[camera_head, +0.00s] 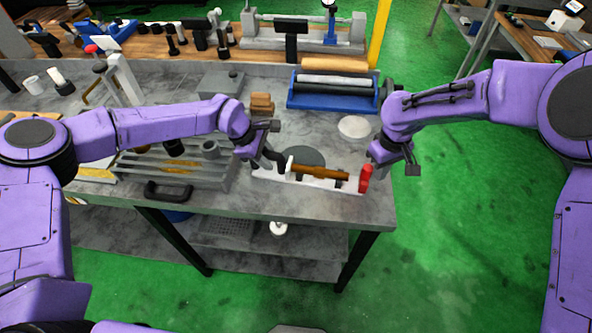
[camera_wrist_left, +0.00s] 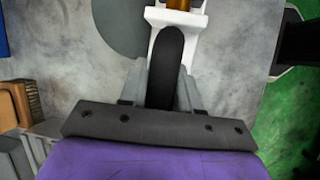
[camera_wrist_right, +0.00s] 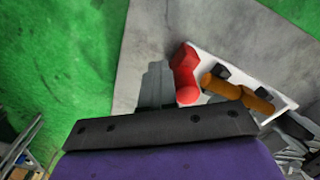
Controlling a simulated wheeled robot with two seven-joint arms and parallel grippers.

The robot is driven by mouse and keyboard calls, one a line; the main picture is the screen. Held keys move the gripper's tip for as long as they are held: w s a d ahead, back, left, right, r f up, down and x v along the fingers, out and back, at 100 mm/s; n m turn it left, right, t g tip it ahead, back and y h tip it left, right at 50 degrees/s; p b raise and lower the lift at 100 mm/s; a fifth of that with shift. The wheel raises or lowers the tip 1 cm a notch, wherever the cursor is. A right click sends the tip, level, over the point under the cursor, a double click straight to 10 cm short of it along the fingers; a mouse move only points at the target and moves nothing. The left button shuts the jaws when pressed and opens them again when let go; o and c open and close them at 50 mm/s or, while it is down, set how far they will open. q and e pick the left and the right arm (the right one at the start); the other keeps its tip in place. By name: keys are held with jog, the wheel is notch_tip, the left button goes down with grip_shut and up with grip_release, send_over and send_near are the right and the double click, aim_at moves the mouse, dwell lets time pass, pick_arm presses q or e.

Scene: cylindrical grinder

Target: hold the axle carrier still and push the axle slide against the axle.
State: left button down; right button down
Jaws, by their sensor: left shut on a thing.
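The white axle carrier (camera_head: 335,184) lies at the table's front right, with the brown axle (camera_head: 318,172) along it. A red piece, apparently the axle slide (camera_head: 365,179), stands at its right end, with a small gap to the axle. It also shows in the right wrist view (camera_wrist_right: 185,75). My left gripper (camera_head: 277,163) is shut on the carrier's dark handle (camera_wrist_left: 167,62) at the left end; its fingers flank the handle. My right gripper (camera_head: 374,166) has its fingers together, beside the red slide on its outer side; contact is unclear.
A grey round disc (camera_head: 303,156) lies behind the carrier. A pale dish (camera_head: 355,127) and a blue tray with rollers (camera_head: 330,104) stand farther back. A ribbed grey fixture (camera_head: 180,170) is to the left. The table's right edge is close to my right gripper.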

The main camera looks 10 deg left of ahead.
aim_at(369, 167)
pick_arm(q)
jog(key=shift+s+f, duration=0.25)
jog(key=shift+f, duration=0.1)
pick_arm(e)
jog(key=shift+w+a, duration=0.15)
jog(key=shift+a, duration=1.5)
jog(key=shift+d, duration=1.3)
pick_arm(q)
jog(key=c, duration=0.7)
grip_release()
jog(key=shift+w, duration=0.3)
pick_arm(e)
notch_tip(369, 167, up, 8)
pick_arm(q)
jog(key=shift+r, duration=0.15)
pick_arm(e)
jog(key=shift+f, duration=0.1)
pick_arm(q)
jog(key=v, duration=1.2)
